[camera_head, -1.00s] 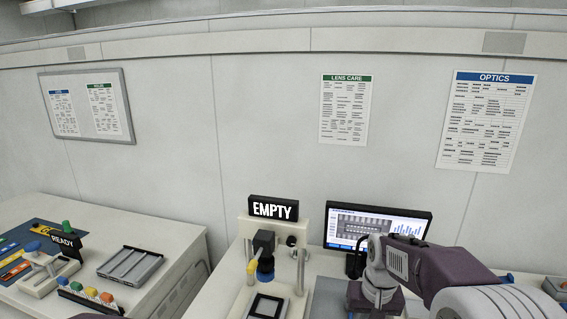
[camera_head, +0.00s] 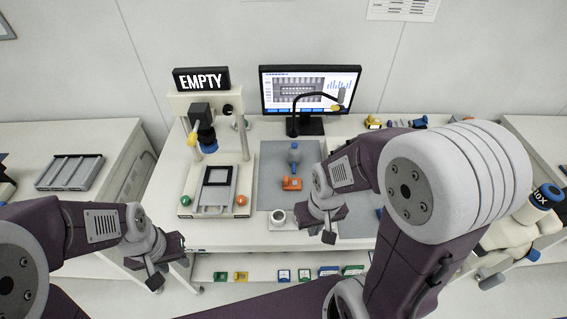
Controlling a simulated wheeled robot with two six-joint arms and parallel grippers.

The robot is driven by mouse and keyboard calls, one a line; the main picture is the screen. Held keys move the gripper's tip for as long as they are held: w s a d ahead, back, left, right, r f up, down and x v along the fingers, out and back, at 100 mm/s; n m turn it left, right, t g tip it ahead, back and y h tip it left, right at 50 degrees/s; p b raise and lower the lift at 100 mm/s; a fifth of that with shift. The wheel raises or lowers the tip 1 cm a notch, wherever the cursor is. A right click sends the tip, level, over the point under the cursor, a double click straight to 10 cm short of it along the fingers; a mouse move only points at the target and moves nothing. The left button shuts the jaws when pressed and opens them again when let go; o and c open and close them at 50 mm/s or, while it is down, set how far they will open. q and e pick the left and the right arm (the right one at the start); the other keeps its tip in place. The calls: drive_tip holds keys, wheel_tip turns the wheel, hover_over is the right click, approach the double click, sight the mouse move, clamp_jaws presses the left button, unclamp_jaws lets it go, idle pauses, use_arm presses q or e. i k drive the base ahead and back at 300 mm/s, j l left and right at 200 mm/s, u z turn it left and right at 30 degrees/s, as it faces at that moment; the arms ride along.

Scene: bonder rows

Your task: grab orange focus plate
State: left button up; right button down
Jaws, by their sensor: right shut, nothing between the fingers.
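A small orange piece (camera_head: 291,184) lies on the grey mat (camera_head: 268,160) in the middle of the bench, in front of a small blue bottle-like item (camera_head: 293,155). It is the orange thing that best fits the focus plate, but its exact shape is too small to tell. My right gripper (camera_head: 328,236) is shut and empty, pointing down to the right of and nearer than the orange piece, apart from it. My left gripper (camera_head: 155,282) hangs low at the left, in front of the bench; its finger opening is not clear.
A bonder station (camera_head: 213,195) with an EMPTY sign (camera_head: 201,80) stands left of the mat. A monitor (camera_head: 310,88) and a bent lamp (camera_head: 318,97) stand behind. A microscope (camera_head: 540,205) is at right. Small coloured items (camera_head: 240,276) sit on a lower shelf.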

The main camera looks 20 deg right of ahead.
sight(289, 183)
drive_tip(key=j+z, duration=0.4)
drive_tip(key=j, duration=0.25)
drive_tip(key=j+z, duration=0.35)
drive_tip(key=j, duration=0.3)
drive_tip(key=k+j+z, duration=0.1)
drive_tip(key=j+z, duration=0.3)
drive_tip(key=j, duration=0.25)
